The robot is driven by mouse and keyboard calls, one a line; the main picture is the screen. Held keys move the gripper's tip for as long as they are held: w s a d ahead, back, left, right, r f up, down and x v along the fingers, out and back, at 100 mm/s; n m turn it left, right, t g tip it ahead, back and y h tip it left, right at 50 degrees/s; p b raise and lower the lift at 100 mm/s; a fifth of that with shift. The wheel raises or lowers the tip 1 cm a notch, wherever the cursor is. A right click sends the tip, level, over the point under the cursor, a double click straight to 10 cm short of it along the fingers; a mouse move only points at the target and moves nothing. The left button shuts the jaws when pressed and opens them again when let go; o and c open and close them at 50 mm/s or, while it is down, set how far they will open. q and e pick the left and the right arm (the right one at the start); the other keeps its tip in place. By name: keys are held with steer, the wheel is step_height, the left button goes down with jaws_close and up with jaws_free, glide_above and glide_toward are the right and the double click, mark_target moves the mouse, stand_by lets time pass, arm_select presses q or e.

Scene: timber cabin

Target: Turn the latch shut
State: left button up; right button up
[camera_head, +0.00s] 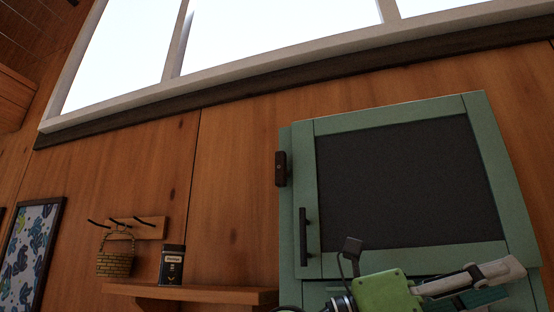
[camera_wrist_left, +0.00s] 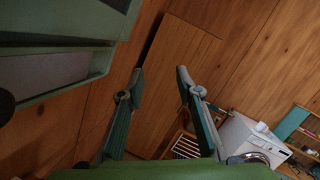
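A green wall cabinet (camera_head: 400,108) with a dark door panel fills the right of the head view. Its door looks closed. A small dark latch (camera_head: 281,169) sits upright at the cabinet's left edge, above and left of the dark door handle (camera_head: 304,236). My left gripper (camera_head: 512,283) is low in front of the cabinet, its fingers pointing right, below and right of the latch and apart from it. In the left wrist view its two fingers (camera_wrist_left: 160,82) are spread with nothing between them. Part of the green cabinet (camera_wrist_left: 62,92) shows there at upper left; the latch does not. My right gripper is not in view.
A wooden shelf (camera_head: 190,293) left of the cabinet holds a dark tin (camera_head: 172,265). A small basket (camera_head: 115,262) hangs from a hook rack (camera_head: 150,228). A white washing machine (camera_wrist_left: 240,138) stands far off in the wrist view. The wall left of the latch is bare.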

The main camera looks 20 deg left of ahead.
arm_select(q)
steer(key=w+a+r+t+y, duration=0.2)
steer(key=a+r+t+y, duration=0.3)
steer(key=a+r+y, duration=0.15)
steer(key=n+t+y, duration=0.8)
steer(key=n+y, duration=0.1)
steer(key=y, duration=0.4)
glide_toward(279, 162)
steer(key=shift+h, duration=0.25)
steer(key=w+p, duration=0.5)
steer(key=w, duration=0.3)
steer(key=shift+w, duration=0.3)
steer(key=shift+f, duration=0.1)
jaws_close()
